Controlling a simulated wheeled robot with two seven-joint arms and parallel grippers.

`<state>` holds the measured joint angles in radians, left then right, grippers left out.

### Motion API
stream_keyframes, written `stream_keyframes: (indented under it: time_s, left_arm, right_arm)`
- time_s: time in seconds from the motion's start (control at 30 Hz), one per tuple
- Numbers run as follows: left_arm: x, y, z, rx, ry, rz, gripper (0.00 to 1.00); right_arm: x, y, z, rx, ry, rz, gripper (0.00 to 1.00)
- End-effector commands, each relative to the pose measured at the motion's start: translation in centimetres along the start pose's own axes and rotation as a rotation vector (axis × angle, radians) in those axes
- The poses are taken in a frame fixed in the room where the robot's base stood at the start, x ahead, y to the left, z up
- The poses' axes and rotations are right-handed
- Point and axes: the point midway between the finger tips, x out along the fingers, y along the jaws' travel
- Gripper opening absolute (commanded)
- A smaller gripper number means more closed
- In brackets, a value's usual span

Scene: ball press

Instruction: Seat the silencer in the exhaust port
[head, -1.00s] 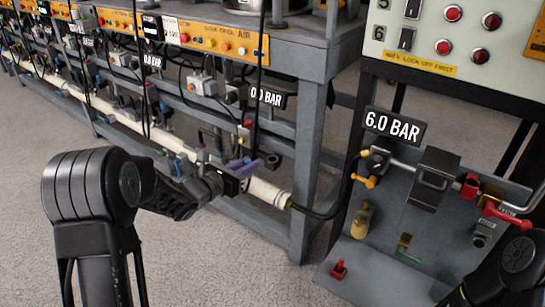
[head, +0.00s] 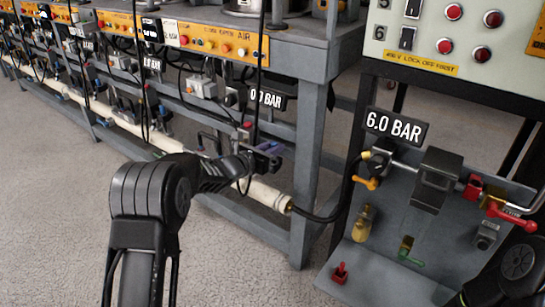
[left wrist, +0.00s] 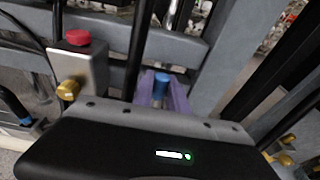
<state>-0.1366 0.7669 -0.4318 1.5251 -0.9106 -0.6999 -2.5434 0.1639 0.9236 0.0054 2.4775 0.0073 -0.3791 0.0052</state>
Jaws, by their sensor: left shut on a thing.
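My left gripper (head: 266,154) is at the right end of the lower bench rail, in front of the bench leg. In the left wrist view its purple fingers (left wrist: 178,97) are shut on a small blue cylinder (left wrist: 162,82), which seems to be the silencer. The cylinder's lower part is hidden by the gripper body. Left of it, apart from the fingers, stands a grey valve block (left wrist: 92,65) with a red button and a brass fitting (left wrist: 68,89). I cannot tell which opening is the exhaust port. My right gripper is out of view.
A grey bench leg (head: 308,170) stands just right of the left gripper. A white pipe (head: 265,192) with a black hose runs below it. Black cables hang in front of the bench. A valve panel (head: 400,225) stands to the right. Carpet in front is clear.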

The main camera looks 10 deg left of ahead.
Motion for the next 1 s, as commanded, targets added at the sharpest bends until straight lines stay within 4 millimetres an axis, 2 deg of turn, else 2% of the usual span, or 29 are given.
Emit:
stream_keyframes:
  time_s: [0.03,0.13,0.4,0.43,0.67,1.0]
  left_arm:
    - [0.2,0.1,-1.6,-0.002,0.007,0.002,0.00]
    - [0.4,0.1,-2.9,-0.003,0.006,0.003,0.00]
    - [0.5,0.1,-3.0,0.000,0.003,0.002,0.00]
    - [0.5,0.1,-3.0,0.000,0.003,0.002,0.20]
    - [0.4,0.1,-3.0,0.000,0.003,0.002,0.39]
    - [0.2,0.1,-3.0,-0.001,0.004,0.002,0.40]
  right_arm:
    - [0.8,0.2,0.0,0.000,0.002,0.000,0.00]
    - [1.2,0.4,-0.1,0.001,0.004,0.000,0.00]
    - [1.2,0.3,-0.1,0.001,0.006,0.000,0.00]
    - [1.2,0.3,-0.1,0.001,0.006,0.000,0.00]
    - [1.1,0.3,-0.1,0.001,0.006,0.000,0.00]
    - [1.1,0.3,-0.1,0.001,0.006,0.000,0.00]
